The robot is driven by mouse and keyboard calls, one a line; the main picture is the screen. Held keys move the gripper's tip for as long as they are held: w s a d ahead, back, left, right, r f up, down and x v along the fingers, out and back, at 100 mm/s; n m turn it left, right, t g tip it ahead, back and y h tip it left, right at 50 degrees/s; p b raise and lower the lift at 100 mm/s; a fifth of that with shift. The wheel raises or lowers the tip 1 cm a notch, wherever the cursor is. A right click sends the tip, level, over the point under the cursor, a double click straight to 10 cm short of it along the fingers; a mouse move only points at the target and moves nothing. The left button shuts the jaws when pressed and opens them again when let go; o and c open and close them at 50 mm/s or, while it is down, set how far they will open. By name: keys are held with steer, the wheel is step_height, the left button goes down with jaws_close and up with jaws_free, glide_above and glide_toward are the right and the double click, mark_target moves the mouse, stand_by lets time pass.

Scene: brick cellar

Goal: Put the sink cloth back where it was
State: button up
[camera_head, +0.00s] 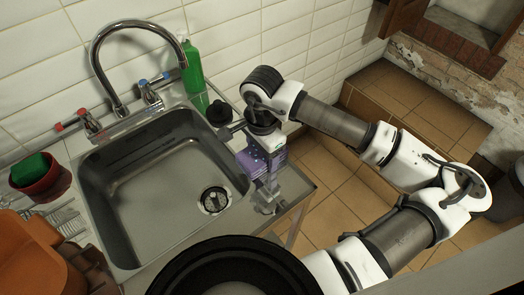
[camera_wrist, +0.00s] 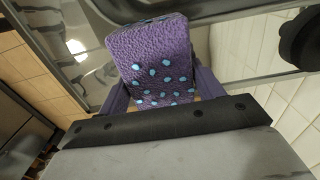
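The sink cloth (camera_wrist: 152,62) is purple with light blue dots. In the wrist view it is large and close, in the middle, just beyond the dark edge of my gripper. In the head view the purple cloth (camera_head: 252,161) shows at the end of my arm, above the right side of the sink. My gripper (camera_head: 268,196) points down there and appears shut on the cloth. The metal sink (camera_head: 150,190) is empty, with a round drain (camera_head: 214,200).
A curved tap (camera_head: 97,62) with two handles stands behind the sink. A green bottle (camera_head: 193,68) and a black stopper-like object (camera_head: 219,112) are at the back right. A dark red bowl (camera_head: 42,180) with a green sponge is at the left.

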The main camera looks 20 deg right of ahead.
steer(key=o, duration=0.3)
steer(key=shift+o, duration=0.2)
steer(key=shift+r+p, duration=0.25)
steer(key=shift+p, duration=0.05)
step_height(320, 180, up, 12)
steer(key=b, duration=0.2)
steer(key=shift+b, duration=0.3)
